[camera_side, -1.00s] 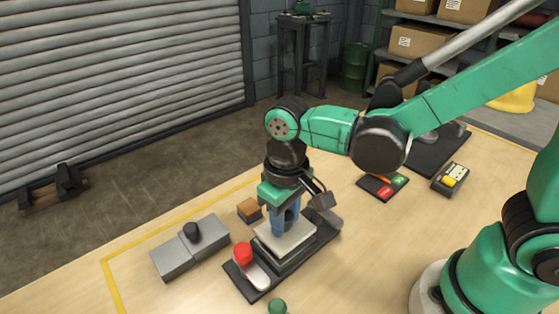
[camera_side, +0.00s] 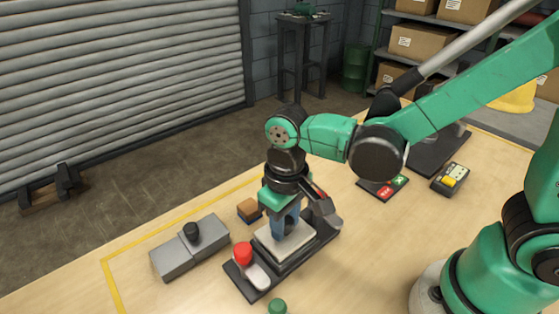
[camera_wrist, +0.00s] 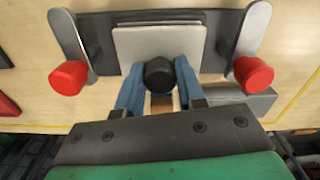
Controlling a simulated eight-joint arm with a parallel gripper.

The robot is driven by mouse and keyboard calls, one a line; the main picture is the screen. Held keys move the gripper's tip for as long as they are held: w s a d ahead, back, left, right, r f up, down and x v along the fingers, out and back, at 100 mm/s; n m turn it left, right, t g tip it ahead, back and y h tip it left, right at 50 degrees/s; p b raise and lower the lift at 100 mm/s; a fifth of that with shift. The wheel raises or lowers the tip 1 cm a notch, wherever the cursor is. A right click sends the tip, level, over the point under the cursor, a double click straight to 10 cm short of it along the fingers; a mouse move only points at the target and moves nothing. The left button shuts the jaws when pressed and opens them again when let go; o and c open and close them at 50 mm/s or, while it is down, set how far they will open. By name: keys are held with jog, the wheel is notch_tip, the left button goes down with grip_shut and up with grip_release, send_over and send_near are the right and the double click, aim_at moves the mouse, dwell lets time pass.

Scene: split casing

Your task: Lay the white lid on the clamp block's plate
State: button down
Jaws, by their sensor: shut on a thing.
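The white lid (camera_side: 285,240), a flat pale square, is level over the clamp block (camera_side: 262,276), a long dark base. In the wrist view the lid (camera_wrist: 160,45) has a black round knob (camera_wrist: 159,75) between my blue fingers. My gripper (camera_side: 285,228) points down and is shut on this knob; the fingertips show in the wrist view (camera_wrist: 158,88). I cannot tell whether the lid touches the plate. Red-knobbed levers (camera_wrist: 69,77) (camera_wrist: 254,74) stand at both ends of the block.
A grey block with a black knob (camera_side: 190,248) lies left of the clamp block. A small brown-and-blue block (camera_side: 249,210) is behind it. A green knob (camera_side: 277,306) is in front. A red-and-green button panel (camera_side: 383,187) and a yellow-button box (camera_side: 450,179) lie to the right.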

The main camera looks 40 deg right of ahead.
jog(key=shift+f, duration=0.3)
dwell(0.5)
grip_release()
dwell(0.5)
jog(key=shift+r, duration=3.5)
jog(key=d+r+m+t, duration=0.1)
jog(key=d+r+t, duration=0.1)
jog(key=d+t, duration=0.5)
jog(key=d, duration=0.4)
jog(key=shift+m, duration=0.4)
